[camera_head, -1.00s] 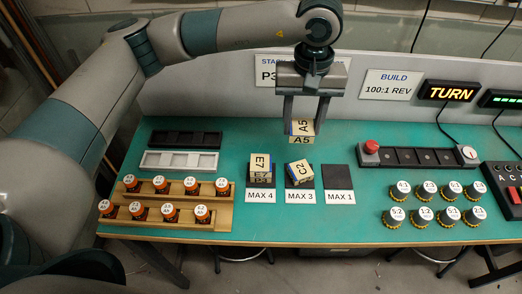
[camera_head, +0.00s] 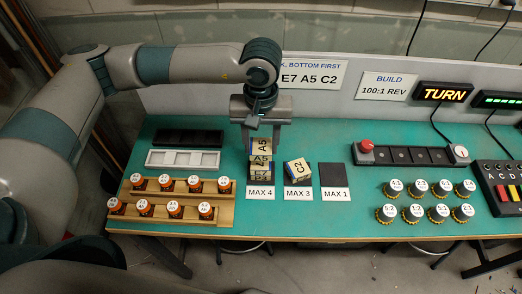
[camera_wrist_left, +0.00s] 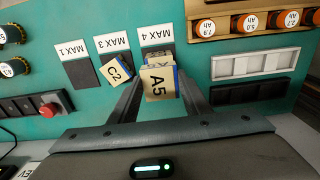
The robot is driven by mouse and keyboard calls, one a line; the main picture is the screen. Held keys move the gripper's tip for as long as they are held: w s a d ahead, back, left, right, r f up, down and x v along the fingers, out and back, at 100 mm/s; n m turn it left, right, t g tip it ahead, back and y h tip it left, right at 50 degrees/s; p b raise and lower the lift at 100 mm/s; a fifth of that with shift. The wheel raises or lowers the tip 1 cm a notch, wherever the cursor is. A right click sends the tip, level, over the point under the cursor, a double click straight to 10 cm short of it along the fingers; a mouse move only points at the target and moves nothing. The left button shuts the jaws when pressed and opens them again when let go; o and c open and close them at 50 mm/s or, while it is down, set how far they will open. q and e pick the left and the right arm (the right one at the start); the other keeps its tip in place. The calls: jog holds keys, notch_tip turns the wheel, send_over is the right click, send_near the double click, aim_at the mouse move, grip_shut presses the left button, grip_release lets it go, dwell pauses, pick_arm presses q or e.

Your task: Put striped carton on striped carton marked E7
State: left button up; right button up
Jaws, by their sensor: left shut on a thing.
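My left gripper (camera_head: 261,150) is shut on the striped carton marked A5 (camera_head: 261,146), cream with a dark blue stripe. It holds the carton over the stack on the MAX 4 pad. The striped carton marked E7 (camera_head: 259,169) is directly under it, mostly hidden by the held carton. I cannot tell whether the two touch. In the left wrist view, the A5 carton (camera_wrist_left: 157,85) sits between the fingers, with the stack's edge (camera_wrist_left: 158,58) just beyond it. My right gripper is out of view.
A striped carton marked C2 (camera_head: 298,169) sits turned on the MAX 3 pad, close right of the stack. The MAX 1 pad (camera_head: 333,174) is empty.

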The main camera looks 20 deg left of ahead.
aim_at(261, 147)
pick_arm(q)
jog(key=shift+f+p, duration=0.5)
notch_tip(261, 147, down, 2)
jog(key=shift+f+p, duration=0.1)
jog(key=shift+p, duration=0.5)
jog(key=shift+f, duration=0.35)
jog(key=shift+f, duration=0.1)
jog(key=o, duration=1.1)
jog(key=shift+c, duration=0.2)
